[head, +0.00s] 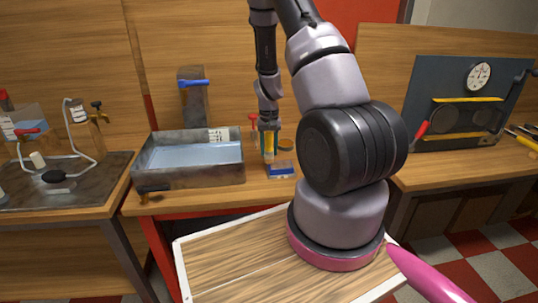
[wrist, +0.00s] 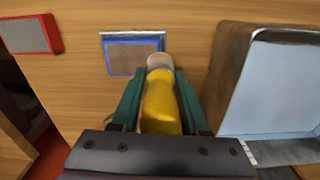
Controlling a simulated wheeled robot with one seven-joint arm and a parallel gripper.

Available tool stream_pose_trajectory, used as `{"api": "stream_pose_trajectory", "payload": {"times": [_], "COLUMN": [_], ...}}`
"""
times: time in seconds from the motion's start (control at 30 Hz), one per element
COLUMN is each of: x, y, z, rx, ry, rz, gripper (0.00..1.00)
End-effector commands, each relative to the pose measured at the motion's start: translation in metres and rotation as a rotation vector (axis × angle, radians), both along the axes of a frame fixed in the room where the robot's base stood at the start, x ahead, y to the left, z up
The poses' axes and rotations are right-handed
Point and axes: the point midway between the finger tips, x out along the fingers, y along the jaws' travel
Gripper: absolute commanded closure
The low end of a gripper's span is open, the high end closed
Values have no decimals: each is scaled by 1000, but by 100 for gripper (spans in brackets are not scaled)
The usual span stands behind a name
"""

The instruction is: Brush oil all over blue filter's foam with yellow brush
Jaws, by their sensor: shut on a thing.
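My gripper (wrist: 160,115) is shut on the yellow brush (wrist: 163,100), which points away from the wrist toward the bench. The blue filter (wrist: 133,55) lies on the bench top, with a blue frame around a brownish foam face. The brush tip overlaps the filter's lower right edge in the wrist view; I cannot tell whether it touches. In the head view the filter (head: 281,171) sits at the bench's front, right of the metal tank, and the brush (head: 269,146) hangs upright just above or behind it. My gripper (head: 268,128) is small there.
A metal tank (head: 190,175) of pale liquid stands left of the filter, close to my gripper, and its wall (wrist: 232,75) rises in the wrist view. A red-framed block (wrist: 30,34) lies on the bench.

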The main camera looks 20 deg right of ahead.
Motion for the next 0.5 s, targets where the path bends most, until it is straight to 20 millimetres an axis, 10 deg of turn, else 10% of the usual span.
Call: {"api": "stream_pose_trajectory", "payload": {"times": [0.5], "x": [-2], "y": [-8], "z": [46], "rx": [1], "ry": [1], "rz": [-4], "gripper": [100]}}
